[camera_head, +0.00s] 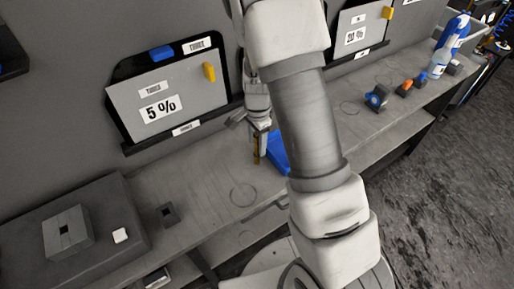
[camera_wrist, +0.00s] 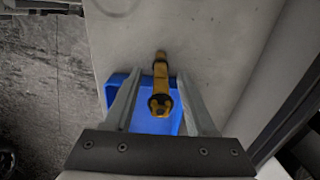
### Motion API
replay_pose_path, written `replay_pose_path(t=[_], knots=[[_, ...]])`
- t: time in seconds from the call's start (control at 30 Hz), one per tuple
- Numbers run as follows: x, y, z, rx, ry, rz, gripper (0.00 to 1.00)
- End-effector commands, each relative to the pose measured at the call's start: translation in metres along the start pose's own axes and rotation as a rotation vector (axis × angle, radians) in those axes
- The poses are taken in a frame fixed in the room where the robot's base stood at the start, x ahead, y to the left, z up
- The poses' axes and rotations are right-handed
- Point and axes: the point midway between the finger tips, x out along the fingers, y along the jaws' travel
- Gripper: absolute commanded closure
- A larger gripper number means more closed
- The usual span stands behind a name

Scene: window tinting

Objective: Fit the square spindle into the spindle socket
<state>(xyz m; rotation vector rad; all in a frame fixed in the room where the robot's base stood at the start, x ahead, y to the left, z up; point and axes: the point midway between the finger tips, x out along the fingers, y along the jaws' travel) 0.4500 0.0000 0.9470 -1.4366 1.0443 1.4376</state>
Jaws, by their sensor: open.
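A grey square block with a square hole, which looks like the spindle socket (camera_head: 78,240), sits on a dark raised box at the bench's left end. My gripper (camera_head: 260,160) is far to its right, pointing down at the bench. In the wrist view its two fingers (camera_wrist: 160,75) are apart. A yellow-brown piece with black bands, probably the square spindle (camera_wrist: 160,85), lies in view between the fingers; I cannot tell whether they touch it. In the head view it shows as a thin upright yellow-brown strip (camera_head: 257,148) at the fingers.
A blue tray (camera_head: 278,152) is beside my gripper. A small dark holed block (camera_head: 168,215) stands on the bench. Boards lean at the wall; a spray bottle (camera_head: 447,47) stands far right.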

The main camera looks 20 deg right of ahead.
Motion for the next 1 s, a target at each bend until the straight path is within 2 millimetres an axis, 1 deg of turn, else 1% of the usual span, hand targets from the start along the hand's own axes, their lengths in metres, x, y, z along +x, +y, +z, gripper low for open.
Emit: replay_pose_path(t=[0.03, 0.1, 0.2, 0.43, 0.47, 0.5, 0.77, 1.0], knots=[[0.008, 0.0, 0.0, 0.001, 0.0, 0.003, 0.44], [0.017, 0.0, 0.0, 0.001, -0.001, 0.002, 0.44], [0.023, 0.0, 0.0, 0.001, 0.0, 0.0, 0.44], [0.025, -0.001, 0.0, 0.0, 0.0, -0.001, 0.44], [0.025, -0.001, 0.0, 0.0, 0.0, -0.001, 0.46], [0.025, -0.001, 0.0, 0.0, 0.0, -0.001, 0.53], [0.025, -0.001, 0.0, 0.0, 0.0, -0.001, 1.0], [0.024, -0.001, 0.0, 0.0, 0.0, -0.001, 1.0]])
